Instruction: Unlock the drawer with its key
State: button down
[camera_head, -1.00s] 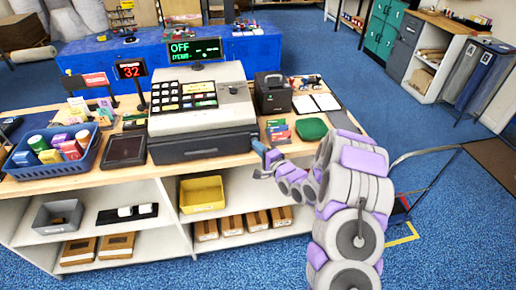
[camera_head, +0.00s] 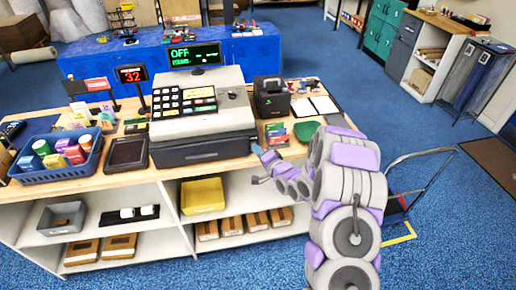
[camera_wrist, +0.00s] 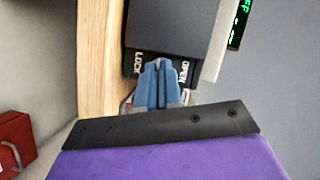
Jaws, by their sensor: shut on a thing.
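The drawer (camera_head: 205,150) is the dark front under the grey cash register (camera_head: 200,105), and it looks closed. My gripper (camera_head: 259,149) is at the drawer's right end. In the wrist view my gripper's blue fingers (camera_wrist: 161,84) are together, pointing at the dark register body (camera_wrist: 172,28). The fingertips are at a lock plate (camera_wrist: 139,68) with LOCK on the left and OPEN on the right. The fingers are shut on the key, which they hide. The keyhole is also hidden, so I cannot tell how far the key is in or turned.
On the counter (camera_head: 110,180), a green dish (camera_head: 306,131) is partly behind my arm. A card terminal (camera_head: 270,97) stands right of the register. A tablet (camera_head: 127,153) and a blue basket (camera_head: 58,172) are to its left. A hand cart (camera_head: 420,180) stands at right.

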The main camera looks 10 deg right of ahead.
jog(key=shift+s+a+r+n+g+h, duration=0.15)
jog(key=shift+n+g+h, duration=0.2)
jog(key=shift+n+h, duration=0.95)
jog(key=shift+w+a+f+n+g+h, duration=0.2)
jog(key=shift+n+h, duration=0.45)
jog(key=shift+n, duration=1.3)
jog(key=shift+s+a+r+n+g+h, duration=0.15)
jog(key=shift+n+g+h, duration=0.3)
jog(key=shift+n+h, duration=0.85)
jog(key=shift+n+y, duration=0.25)
jog(key=shift+n, duration=0.2)
jog(key=c, duration=1.3)
grip_release()
jog(key=shift+d+r, duration=0.1)
jog(key=shift+d, duration=0.05)
jog(key=shift+w+r, duration=0.1)
jog(key=shift+w, duration=0.1)
